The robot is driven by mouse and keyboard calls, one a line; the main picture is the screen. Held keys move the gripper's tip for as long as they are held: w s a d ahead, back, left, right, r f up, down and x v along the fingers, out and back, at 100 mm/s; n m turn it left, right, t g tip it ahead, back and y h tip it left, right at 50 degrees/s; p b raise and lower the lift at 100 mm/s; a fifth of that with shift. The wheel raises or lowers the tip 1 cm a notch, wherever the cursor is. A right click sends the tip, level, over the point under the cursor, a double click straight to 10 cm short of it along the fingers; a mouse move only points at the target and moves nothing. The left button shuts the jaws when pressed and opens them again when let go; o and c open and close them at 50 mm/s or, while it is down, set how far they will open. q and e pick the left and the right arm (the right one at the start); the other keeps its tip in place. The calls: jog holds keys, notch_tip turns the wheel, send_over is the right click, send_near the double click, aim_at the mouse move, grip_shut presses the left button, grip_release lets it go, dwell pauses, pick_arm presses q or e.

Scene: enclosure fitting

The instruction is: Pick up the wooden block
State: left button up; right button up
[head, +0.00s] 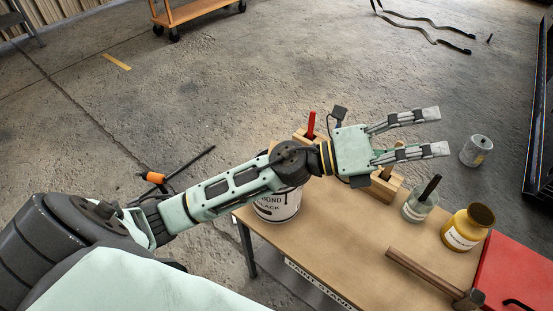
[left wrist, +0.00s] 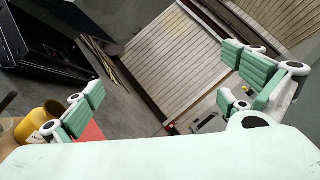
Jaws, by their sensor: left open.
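Wooden pieces show on both sides of my left gripper's palm in the head view. Another part (head: 303,138) is at the upper left, by a red handle. The palm hides what is between, so I cannot tell if they are one block. My left gripper (head: 432,132) is open and empty, above the table's far side, its fingers pointing right past the wood. Its spread fingers also show in the left wrist view (left wrist: 164,74), where no wooden block shows. My right gripper is not in view.
The table (head: 335,235) holds a paint can (head: 277,207), a glass jar (head: 418,207) with a dark handle, a yellow jar (head: 462,232), a hammer (head: 425,272) and a red box (head: 515,275). A grey can (head: 477,150) stands beyond. An orange cart (head: 195,12) is far back.

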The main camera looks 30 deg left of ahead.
pick_arm(q)
jog(key=a+f+m+g+y, duration=0.35)
jog(key=f+m+g, duration=0.2)
jog(key=f, duration=0.25)
jog(key=a+f+m+g+y, duration=0.2)
jog(key=f+m+g+y, duration=0.2)
jog(key=f+m, duration=0.3)
jog(key=a+y, duration=0.3)
jog(key=a, duration=0.5)
jog(key=a+f+g+y, duration=0.1)
jog(key=a+y, duration=0.3)
jog(key=a, duration=0.5)
jog(key=a+f+g+y, duration=0.1)
jog(key=a+y, duration=0.2)
jog(key=a, duration=0.6)
jog(key=shift+w+f+m+y, duration=0.1)
jog(key=shift+f+m+y, duration=0.15)
jog(key=shift+y, duration=0.1)
jog(key=f+p, duration=0.3)
jog(key=f, duration=0.4)
jog(key=shift+w+p, duration=0.2)
jog(key=shift+p, duration=0.15)
jog(key=shift+f, duration=0.3)
jog(key=shift+c, duration=0.5)
